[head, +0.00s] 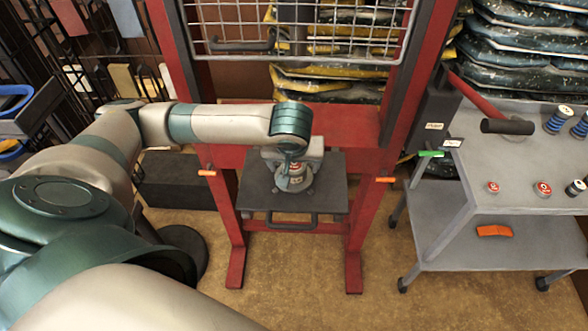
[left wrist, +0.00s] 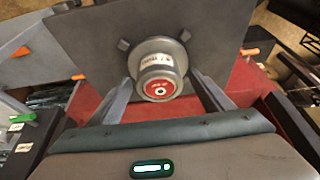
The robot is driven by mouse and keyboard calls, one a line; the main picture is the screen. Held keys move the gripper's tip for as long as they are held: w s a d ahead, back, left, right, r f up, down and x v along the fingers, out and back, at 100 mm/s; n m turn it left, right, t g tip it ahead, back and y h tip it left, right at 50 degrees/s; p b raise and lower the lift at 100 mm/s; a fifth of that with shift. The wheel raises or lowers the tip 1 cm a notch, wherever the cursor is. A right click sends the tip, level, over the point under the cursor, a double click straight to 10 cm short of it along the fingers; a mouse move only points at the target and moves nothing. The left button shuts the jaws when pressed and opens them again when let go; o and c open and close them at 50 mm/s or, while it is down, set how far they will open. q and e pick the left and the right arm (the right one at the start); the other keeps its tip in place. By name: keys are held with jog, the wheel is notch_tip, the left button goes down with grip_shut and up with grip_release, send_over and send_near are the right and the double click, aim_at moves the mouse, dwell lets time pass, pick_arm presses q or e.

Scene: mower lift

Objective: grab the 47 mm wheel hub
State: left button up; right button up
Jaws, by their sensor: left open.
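The wheel hub (left wrist: 160,78) is a grey round part with a red-centred end face and a white label, too small to read surely. It stands on a dark square platform (head: 325,197) in the red frame. In the head view the hub (head: 292,182) shows just below my left gripper (head: 291,170), which hides its upper part. In the left wrist view my left gripper (left wrist: 161,83) is open, with one finger on each side of the hub. I cannot tell whether either finger touches it. My right gripper is not in view.
The red lift frame (head: 364,230) has uprights on both sides and a wire grid (head: 300,40) above. A grey cart (head: 510,160) at right bears two small red-faced parts (head: 543,189), blue springs (head: 558,119) and a black cylinder (head: 507,127). Stacked bags (head: 530,50) stand behind.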

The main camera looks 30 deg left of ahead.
pick_arm(q)
jog(key=c, duration=1.8)
jog(key=shift+w+r, duration=0.1)
jog(key=shift+r, duration=0.05)
jog(key=shift+c, duration=0.2)
jog(key=shift+r, duration=0.75)
notch_tip(320, 180, up, 2)
jog(key=shift+r+b, duration=0.25)
jog(key=shift+b, duration=0.3)
jog(key=w+d+r+b, duration=0.2)
jog(key=w+r, duration=0.5)
jog(key=w, duration=0.4)
jog(key=shift+d, duration=0.8)
